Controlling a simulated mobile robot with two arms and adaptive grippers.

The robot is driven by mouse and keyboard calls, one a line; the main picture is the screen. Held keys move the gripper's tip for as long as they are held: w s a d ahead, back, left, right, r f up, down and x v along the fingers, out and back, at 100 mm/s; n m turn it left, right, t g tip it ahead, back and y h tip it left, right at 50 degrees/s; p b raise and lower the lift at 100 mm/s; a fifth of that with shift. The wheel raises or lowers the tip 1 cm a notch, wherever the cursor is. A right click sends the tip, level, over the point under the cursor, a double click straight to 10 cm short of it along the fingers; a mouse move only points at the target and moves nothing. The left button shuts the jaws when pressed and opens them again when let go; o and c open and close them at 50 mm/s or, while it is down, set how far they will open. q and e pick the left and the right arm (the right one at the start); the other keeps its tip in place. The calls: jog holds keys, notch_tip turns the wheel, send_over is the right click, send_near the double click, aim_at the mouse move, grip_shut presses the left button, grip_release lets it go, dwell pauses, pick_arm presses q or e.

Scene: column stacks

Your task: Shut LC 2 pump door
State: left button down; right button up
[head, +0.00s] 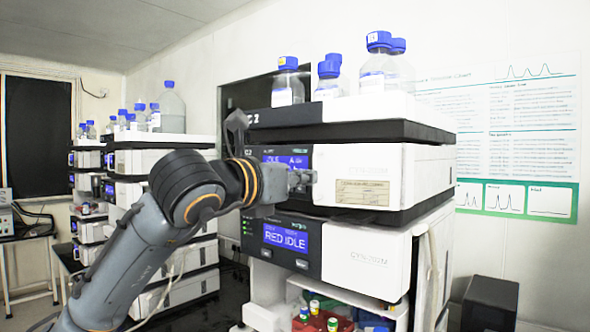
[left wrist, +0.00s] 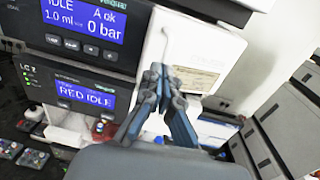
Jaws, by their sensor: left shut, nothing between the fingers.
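The LC 2 stack stands at centre right in the head view. Its pump module has a blue IDLE display (head: 285,160) and a white front door (head: 375,165) with a small label plate. In the left wrist view the display (left wrist: 82,22) reads 0 bar, and the white door (left wrist: 190,48) is to its right. I cannot tell whether the door stands slightly ajar. My left gripper (head: 303,180) is shut and empty, in front of the door's left part. Its fingertips (left wrist: 160,72) overlap the door in the wrist view; contact is unclear. My right gripper is out of view.
Below the pump is a module with a RED IDLE display (head: 286,237) and coloured vial caps (head: 315,307) in its open lower bay. Blue-capped bottles (head: 380,68) stand on top. Another stack (head: 163,160) is behind at left. A dark box (head: 489,304) is at right.

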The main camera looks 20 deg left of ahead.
pick_arm(q)
jog(key=shift+w+a+f+m+h+b, duration=0.15)
jog(key=shift+w+f+m+h+b, duration=0.05)
jog(key=shift+w+m+h+b, duration=0.2)
jog(key=w, duration=0.1)
jog(key=w+m+h, duration=0.1)
jog(key=w+g+h, duration=0.1)
jog(key=shift+w+a+r, duration=0.2)
jog(key=shift+w+a, duration=0.05)
jog(key=shift+a, duration=0.1)
